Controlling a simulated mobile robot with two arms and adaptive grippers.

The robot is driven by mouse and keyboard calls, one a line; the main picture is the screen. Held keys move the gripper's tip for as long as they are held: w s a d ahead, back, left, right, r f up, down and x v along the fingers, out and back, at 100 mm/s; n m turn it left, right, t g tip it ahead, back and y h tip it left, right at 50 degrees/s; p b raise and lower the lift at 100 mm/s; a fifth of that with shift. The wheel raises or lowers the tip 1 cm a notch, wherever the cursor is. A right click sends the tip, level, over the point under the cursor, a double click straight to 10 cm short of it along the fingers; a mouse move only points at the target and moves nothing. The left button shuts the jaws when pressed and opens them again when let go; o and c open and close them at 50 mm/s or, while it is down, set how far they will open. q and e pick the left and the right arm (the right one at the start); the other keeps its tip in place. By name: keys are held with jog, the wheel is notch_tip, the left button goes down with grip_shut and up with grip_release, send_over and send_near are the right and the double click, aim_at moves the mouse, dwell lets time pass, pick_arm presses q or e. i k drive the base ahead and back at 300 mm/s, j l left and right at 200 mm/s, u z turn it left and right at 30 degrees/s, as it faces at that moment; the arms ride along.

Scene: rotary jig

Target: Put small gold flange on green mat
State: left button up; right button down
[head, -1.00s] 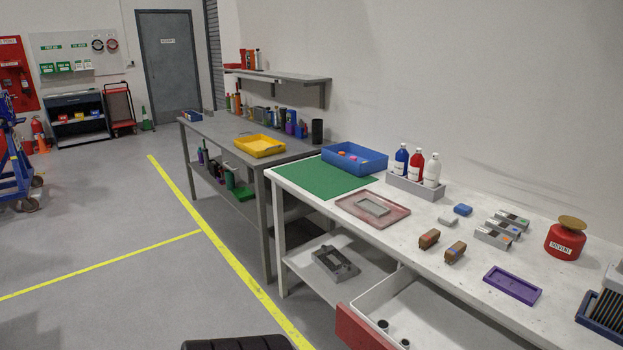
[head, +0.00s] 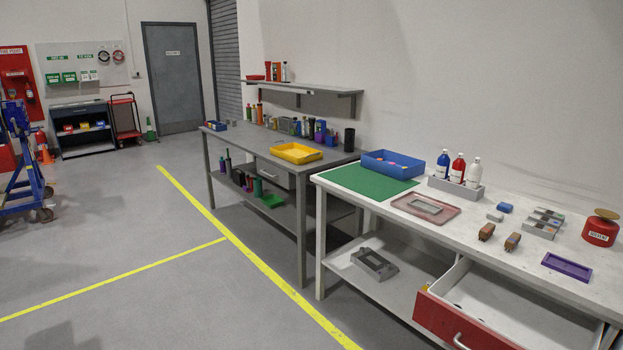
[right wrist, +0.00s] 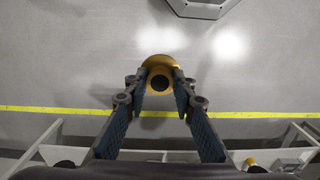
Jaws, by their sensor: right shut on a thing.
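The small gold flange (right wrist: 162,64) shows in the right wrist view as a round gold piece with a dark centre hole. My right gripper (right wrist: 161,84) is shut on it, with a finger on each side, and holds it above the grey floor. The green mat (head: 370,184) lies flat on the far left end of the white bench in the head view. Its visible surface is bare. Neither gripper shows in the head view, and my left gripper is in no view.
On the white bench, a blue bin (head: 392,164) stands behind the mat and a reddish tray (head: 449,211) lies to its right. A bottle rack (head: 455,188) stands at the back. An open red-fronted drawer (head: 462,326) juts out from the bench. The floor in front is clear.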

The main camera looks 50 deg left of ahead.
aim_at(358, 182)
jog(key=i+j+u, duration=0.1)
jog(key=u, duration=1.6)
jog(key=i+l+u, duration=0.1)
jog(key=i+l, duration=0.15)
jog(key=i, duration=0.3)
jog(key=i+l, duration=0.3)
jog(key=i, duration=0.25)
jog(key=i+l+u, duration=0.15)
jog(key=i+l, duration=0.15)
jog(key=i, duration=0.25)
